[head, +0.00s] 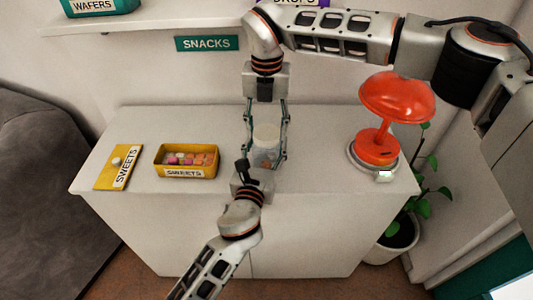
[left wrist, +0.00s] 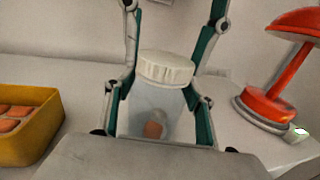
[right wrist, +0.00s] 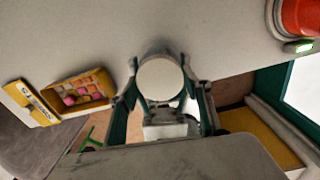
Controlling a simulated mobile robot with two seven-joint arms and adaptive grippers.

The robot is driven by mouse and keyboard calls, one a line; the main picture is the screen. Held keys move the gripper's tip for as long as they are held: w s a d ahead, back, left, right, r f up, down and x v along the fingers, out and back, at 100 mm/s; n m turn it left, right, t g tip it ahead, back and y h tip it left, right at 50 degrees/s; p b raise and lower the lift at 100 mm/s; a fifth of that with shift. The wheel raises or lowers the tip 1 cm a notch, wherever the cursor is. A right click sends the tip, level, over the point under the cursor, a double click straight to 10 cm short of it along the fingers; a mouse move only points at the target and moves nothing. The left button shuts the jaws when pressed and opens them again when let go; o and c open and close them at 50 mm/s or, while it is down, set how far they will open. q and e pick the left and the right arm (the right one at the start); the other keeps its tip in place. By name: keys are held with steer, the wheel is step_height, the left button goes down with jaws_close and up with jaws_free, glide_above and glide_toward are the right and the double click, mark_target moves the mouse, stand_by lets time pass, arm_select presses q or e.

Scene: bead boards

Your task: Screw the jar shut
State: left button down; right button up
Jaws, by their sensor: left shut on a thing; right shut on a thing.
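The clear jar (head: 266,152) stands upright on the white counter, with a brownish-orange sweet low inside it in the left wrist view (left wrist: 153,130). Its white ribbed lid (left wrist: 165,67) sits level on the mouth; how far it is threaded I cannot tell. My left gripper (left wrist: 158,105) comes from the front and is shut on the jar's body. My right gripper (head: 265,135) comes from above and behind and is shut on the lid. The right wrist view looks down on the lid's round top (right wrist: 160,79) between its fingers. The jar's lower front is partly hidden by my left gripper.
A yellow sweets box (head: 187,175) with several sweets stands left of the jar, its yellow lid (head: 112,168) further left. A red lamp (head: 385,120) stands to the right. A shelf (head: 150,25) hangs above. The counter between box and lamp is otherwise clear.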

steer(key=m, duration=0.7)
steer(key=shift+f, duration=0.1)
steer(key=m, duration=0.3)
steer(key=shift+m, duration=0.3)
steer(key=m, duration=0.4)
steer(key=o, duration=1.2)
steer(key=shift+r, duration=2.3)
steer(key=shift+c, duration=0.2)
